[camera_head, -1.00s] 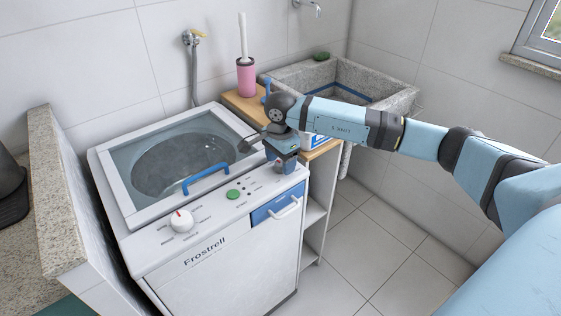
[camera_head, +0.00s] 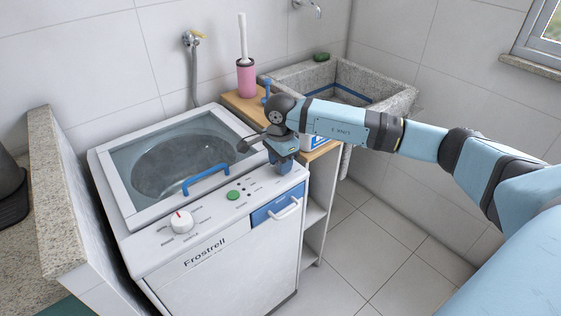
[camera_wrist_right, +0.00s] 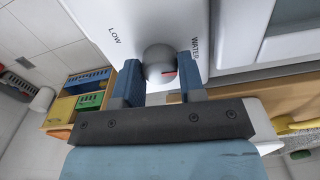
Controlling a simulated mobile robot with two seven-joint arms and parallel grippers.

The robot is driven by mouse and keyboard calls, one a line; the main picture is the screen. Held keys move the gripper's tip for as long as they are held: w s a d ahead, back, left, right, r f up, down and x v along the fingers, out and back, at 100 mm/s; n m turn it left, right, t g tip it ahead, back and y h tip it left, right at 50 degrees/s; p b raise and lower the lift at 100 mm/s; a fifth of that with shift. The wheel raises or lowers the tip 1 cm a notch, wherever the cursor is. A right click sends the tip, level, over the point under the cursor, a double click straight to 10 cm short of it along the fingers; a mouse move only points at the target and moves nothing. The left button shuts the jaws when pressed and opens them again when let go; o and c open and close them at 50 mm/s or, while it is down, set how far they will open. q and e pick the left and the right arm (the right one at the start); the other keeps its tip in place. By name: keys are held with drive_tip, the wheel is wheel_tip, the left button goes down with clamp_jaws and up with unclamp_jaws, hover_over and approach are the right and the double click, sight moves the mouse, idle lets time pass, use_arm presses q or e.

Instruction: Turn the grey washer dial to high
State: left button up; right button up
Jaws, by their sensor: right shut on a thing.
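My right gripper (camera_wrist_right: 160,78) is shut on the dial, with one dark blue finger on each side. In the head view my right gripper (camera_head: 283,165) is over the right end of the washer panel (camera_head: 217,211), and it hides the dial. HIGH is not visible. My left gripper is out of view.
A white dial (camera_head: 181,221) with a red mark and a green button (camera_head: 233,195) are left on the panel. The blue lid handle (camera_head: 206,180) and the blue drawer (camera_head: 275,208) are close by. A wooden-topped shelf (camera_head: 318,152) stands right of the washer.

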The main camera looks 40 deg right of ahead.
drive_tip(key=m, duration=0.5)
drive_tip(key=shift+r, duration=0.1)
drive_tip(key=m+p, duration=0.1)
drive_tip(key=m, duration=0.3)
drive_tip(key=shift+m, duration=0.3)
drive_tip(key=m+p, duration=0.1)
drive_tip(key=m, duration=0.3)
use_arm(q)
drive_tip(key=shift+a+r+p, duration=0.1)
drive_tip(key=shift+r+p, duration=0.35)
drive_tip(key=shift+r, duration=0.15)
use_arm(e)
drive_tip(key=shift+m, duration=1.7)
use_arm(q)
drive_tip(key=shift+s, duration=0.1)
use_arm(e)
drive_tip(key=o, duration=0.9)
